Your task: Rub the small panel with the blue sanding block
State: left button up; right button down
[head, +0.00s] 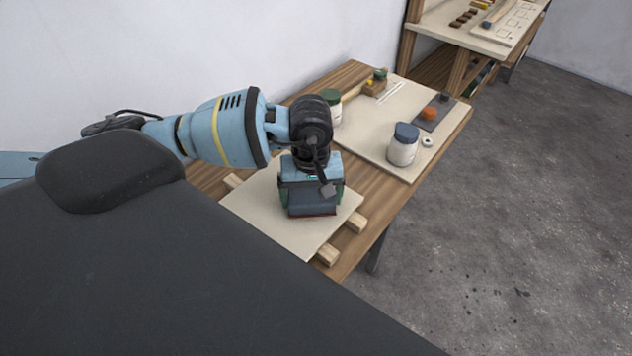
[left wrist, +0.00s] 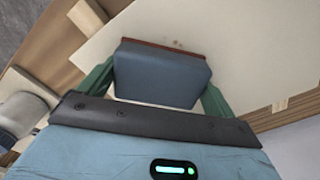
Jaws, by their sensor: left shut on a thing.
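The small panel (head: 258,212) is a pale board lying on wooden strips on the workbench; it also shows in the left wrist view (left wrist: 235,60). The blue sanding block (head: 312,202) has a reddish-brown underside and is over the middle of the panel. In the left wrist view the block (left wrist: 160,75) sits between two green fingers. My left gripper (head: 312,193) is shut on the block from above. The block appears to be at the panel's surface, but I cannot tell for sure that it touches. My right gripper is not in view.
A larger pale board (head: 372,135) behind holds a white jar with a blue lid (head: 403,145), a green-lidded jar (head: 333,106), a white ring (head: 427,141) and a dark sheet with an orange item (head: 430,113). A second bench (head: 440,30) stands at the back right.

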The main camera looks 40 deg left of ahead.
aim_at(298, 206)
pick_arm(q)
jog(key=shift+s+r, duration=0.1)
jog(key=shift+s, duration=0.2)
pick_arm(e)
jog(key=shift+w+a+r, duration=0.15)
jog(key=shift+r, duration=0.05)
pick_arm(q)
jog(key=shift+s+a, duration=0.1)
jog(key=shift+s, duration=0.65)
jog(key=shift+s+p, duration=0.4)
jog(key=shift+s, duration=0.6)
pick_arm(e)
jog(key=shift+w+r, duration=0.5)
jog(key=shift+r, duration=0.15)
pick_arm(q)
jog(key=shift+f, duration=0.2)
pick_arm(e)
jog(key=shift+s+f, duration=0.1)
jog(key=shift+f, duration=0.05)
